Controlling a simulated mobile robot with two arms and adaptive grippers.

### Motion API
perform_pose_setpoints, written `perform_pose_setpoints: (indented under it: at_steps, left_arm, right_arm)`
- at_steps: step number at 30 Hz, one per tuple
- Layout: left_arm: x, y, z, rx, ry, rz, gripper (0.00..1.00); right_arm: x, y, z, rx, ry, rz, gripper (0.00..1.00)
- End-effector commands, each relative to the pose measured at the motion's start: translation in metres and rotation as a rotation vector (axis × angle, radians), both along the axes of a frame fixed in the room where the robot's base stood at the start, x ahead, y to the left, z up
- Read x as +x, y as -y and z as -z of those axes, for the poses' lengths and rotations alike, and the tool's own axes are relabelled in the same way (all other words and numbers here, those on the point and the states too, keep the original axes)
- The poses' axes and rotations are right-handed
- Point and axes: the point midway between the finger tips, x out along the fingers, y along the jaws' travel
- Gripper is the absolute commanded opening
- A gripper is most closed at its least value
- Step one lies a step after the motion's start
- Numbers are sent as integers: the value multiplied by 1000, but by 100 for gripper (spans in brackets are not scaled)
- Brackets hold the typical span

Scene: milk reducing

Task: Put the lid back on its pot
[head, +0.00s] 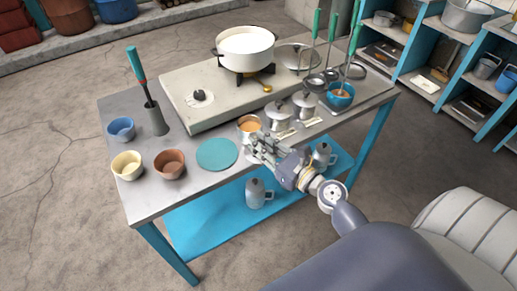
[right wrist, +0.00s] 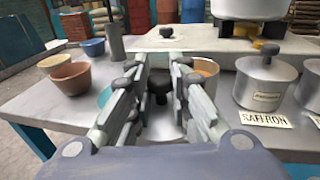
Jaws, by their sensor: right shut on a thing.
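My right gripper (head: 262,146) is at the front edge of the table and is shut on the dark knob of a small metal lid (head: 251,157). In the right wrist view the knob (right wrist: 160,84) sits between the fingers, with the pale lid partly hidden below it. I cannot tell whether the lid touches the tabletop. A small open pot (head: 249,127) with orange-brown contents stands just behind the gripper. It also shows in the right wrist view (right wrist: 206,67), behind the right finger. My left gripper is not in view.
Two lidded canisters (head: 277,117) (head: 304,104) stand right of the open pot, with name cards in front. A teal disc (head: 217,154) and several bowls (head: 169,164) lie to the left. Behind is a stove slab (head: 190,112) with a white pot (head: 245,48) and large lid (head: 296,58).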

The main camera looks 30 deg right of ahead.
Motion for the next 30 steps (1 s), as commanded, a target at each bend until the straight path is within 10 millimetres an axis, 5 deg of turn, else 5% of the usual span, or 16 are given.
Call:
perform_pose_setpoints:
  at_steps: [1,6,13,20,30]
  left_arm:
    - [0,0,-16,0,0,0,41]
    - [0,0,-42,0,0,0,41]
    - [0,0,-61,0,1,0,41]
    - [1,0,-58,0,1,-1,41]
    - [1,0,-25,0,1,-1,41]
  right_arm:
    - [16,2,-19,0,11,-8,0]
    - [64,11,-48,5,26,-27,0]
    - [106,25,-76,2,36,-31,0]
    - [115,28,-74,1,37,-30,0]
    - [115,29,-42,0,37,-29,0]
